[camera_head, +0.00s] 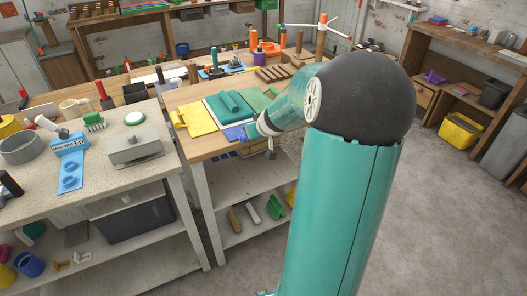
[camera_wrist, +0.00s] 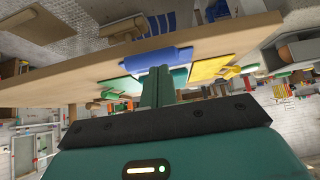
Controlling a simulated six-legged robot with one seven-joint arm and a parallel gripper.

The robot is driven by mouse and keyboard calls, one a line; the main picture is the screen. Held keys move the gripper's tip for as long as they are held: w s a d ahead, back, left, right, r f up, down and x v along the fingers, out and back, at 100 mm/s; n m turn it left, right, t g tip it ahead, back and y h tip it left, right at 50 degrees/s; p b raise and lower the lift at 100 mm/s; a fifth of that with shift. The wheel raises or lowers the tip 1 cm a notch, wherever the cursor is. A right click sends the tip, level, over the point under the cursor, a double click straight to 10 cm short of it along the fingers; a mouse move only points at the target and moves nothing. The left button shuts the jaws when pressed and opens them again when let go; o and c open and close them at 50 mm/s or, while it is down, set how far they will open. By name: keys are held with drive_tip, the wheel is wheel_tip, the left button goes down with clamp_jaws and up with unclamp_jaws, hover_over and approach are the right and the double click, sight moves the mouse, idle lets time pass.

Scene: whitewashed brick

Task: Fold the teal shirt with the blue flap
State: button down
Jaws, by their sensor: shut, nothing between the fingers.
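The teal shirt (camera_head: 222,112) lies on the wooden worktop, with a raised teal roll across it. A yellow flap (camera_head: 197,119) is to its left, a green flap (camera_head: 256,99) to its right, and the blue flap (camera_head: 235,132) at the near edge. My gripper (camera_head: 256,129) is at the near edge of the worktop, beside the blue flap; my arm hides part of this area. In the wrist view, my gripper's teal fingers (camera_wrist: 157,80) are together and empty, pointing at the blue flap (camera_wrist: 160,58). Whether they touch it I cannot tell. The yellow flap (camera_wrist: 212,68) shows to the right.
The wooden worktop's edge (camera_head: 205,152) is close to my gripper. A speckled bench (camera_head: 110,175) with a grey box (camera_head: 135,148) and a blue stand (camera_head: 70,165) is at left. Several tools and a wooden rack (camera_head: 277,72) stand behind the shirt. Floor at right is clear.

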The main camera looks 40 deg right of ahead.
drive_tip(key=s+a+f, duration=0.1)
drive_tip(key=s+f, duration=0.2)
drive_tip(key=s, duration=0.1)
drive_tip(key=shift+s+a+f, duration=0.2)
drive_tip(key=shift+s+f, duration=0.1)
drive_tip(key=shift+s, duration=0.1)
drive_tip(key=a+r+n+g+y, duration=0.15)
drive_tip(key=a+r, duration=0.25)
drive_tip(key=a, duration=0.7)
drive_tip(key=a+r+n+y, duration=0.15)
drive_tip(key=a+r, duration=0.25)
drive_tip(key=a, duration=0.8)
drive_tip(key=s+a+r, duration=0.4)
drive_tip(key=s+a, duration=0.1)
drive_tip(key=s, duration=0.2)
drive_tip(key=s+a+r, duration=0.4)
drive_tip(key=s+a, duration=0.1)
drive_tip(key=s, duration=0.3)
drive_tip(key=shift+a+g+h, duration=0.25)
drive_tip(key=shift+g+h, duration=0.05)
drive_tip(key=shift+g, duration=0.15)
